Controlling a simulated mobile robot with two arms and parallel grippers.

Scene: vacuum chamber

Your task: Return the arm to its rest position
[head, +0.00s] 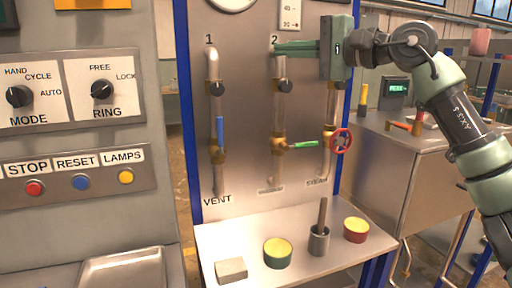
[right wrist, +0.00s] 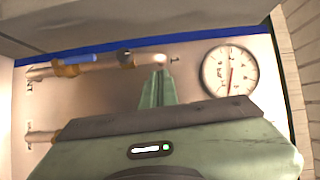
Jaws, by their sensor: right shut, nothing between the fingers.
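My right arm (head: 460,125) comes in from the right in the head view. My right gripper (head: 278,48) is shut and empty, its green fingers pointing left in front of the upper part of pipe 2. In the right wrist view the shut fingers (right wrist: 156,88) point toward the steel panel, with the round gauge (right wrist: 230,72) to their right. Whether the fingertips touch the pipe or panel, I cannot tell. My left gripper is not in view.
The panel (head: 240,110) carries a blue lever (head: 220,131), a green lever (head: 303,144) and a red handwheel (head: 341,141). Below, a shelf (head: 225,240) holds a block, two round tins and a cup with a rod. A control cabinet (head: 80,130) stands left, a steel bench (head: 380,160) right.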

